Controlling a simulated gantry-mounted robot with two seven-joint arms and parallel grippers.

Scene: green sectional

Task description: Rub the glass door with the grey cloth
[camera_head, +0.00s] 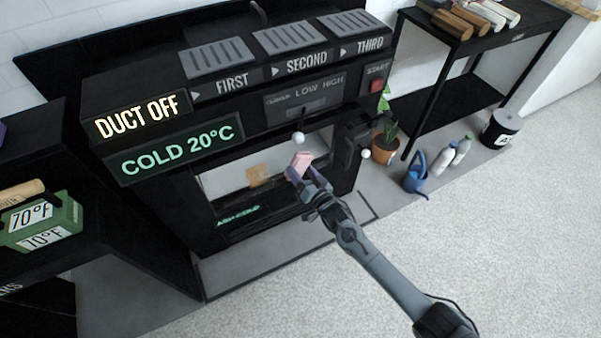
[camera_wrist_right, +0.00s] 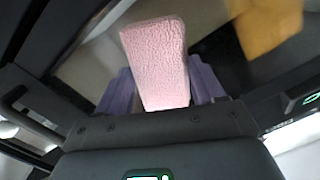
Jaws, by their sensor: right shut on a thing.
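The glass door (camera_head: 225,183) is in the front of a black stove-like unit. A tan smudge-like patch (camera_head: 259,175) shows on or behind its pane, and also in the right wrist view (camera_wrist_right: 268,28). My right gripper (camera_head: 299,172) is in front of the pane, right of the patch. Its purple fingers are shut on a pink, textured block-like pad (camera_wrist_right: 157,62), which also shows in the head view (camera_head: 299,163). Whether the pad touches the glass I cannot tell. I see no grey cloth. My left gripper is not in view.
A green box (camera_head: 45,222) sits on a dark shelf at left. A potted plant (camera_head: 385,148), blue watering can (camera_head: 415,174) and bottles (camera_head: 445,160) stand right. The front floor is clear.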

